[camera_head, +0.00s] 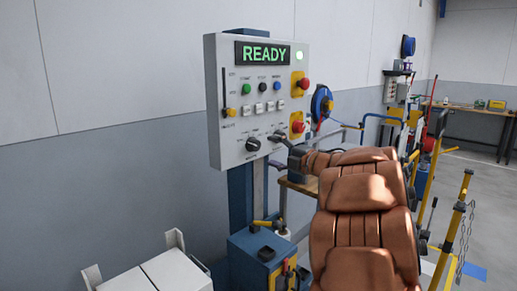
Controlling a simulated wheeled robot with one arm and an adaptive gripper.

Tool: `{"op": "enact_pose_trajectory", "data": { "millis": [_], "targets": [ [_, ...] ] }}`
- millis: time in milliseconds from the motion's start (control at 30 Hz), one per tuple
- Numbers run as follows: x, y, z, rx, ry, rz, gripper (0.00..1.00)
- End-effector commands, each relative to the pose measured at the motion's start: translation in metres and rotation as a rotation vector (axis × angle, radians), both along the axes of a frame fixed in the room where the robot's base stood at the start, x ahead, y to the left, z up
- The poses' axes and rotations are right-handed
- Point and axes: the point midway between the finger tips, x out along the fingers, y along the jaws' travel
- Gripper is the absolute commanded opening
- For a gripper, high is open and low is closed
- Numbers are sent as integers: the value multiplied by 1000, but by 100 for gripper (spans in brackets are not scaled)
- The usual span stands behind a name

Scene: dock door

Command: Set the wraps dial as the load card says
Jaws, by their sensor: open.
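A grey control panel (230,60) stands against the wall with a green READY display (263,54). A black rotary dial (253,144) sits low on its face. A second dark control (276,136) is just right of it, partly hidden by my gripper. The labels are too small to read, so I cannot tell which one is the wraps dial. My gripper (287,144) is open at the panel's lower right, close to the second control. I cannot tell whether it touches it. I cannot make out a load card.
Red knobs on yellow plates (298,123), coloured buttons (262,88) and a yellow-tipped slider (229,112) share the panel. A blue base (262,252) and white boxes (168,272) stand below. Yellow rails (447,240) are at the right, with open floor beyond.

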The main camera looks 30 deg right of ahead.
Motion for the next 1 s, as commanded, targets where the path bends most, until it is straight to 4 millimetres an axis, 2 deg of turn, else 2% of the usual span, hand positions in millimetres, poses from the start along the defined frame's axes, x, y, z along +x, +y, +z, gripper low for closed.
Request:
{"op": "enact_pose_trajectory", "data": {
  "millis": [300,500,867,1000],
  "targets": [
    [45,12,2,1,-1,2,68],
    [63,16,1,2,-1,2,68],
    [68,16,0,3,0,-2,68],
    [68,16,1,2,-1,-2,56]
  ]
}}
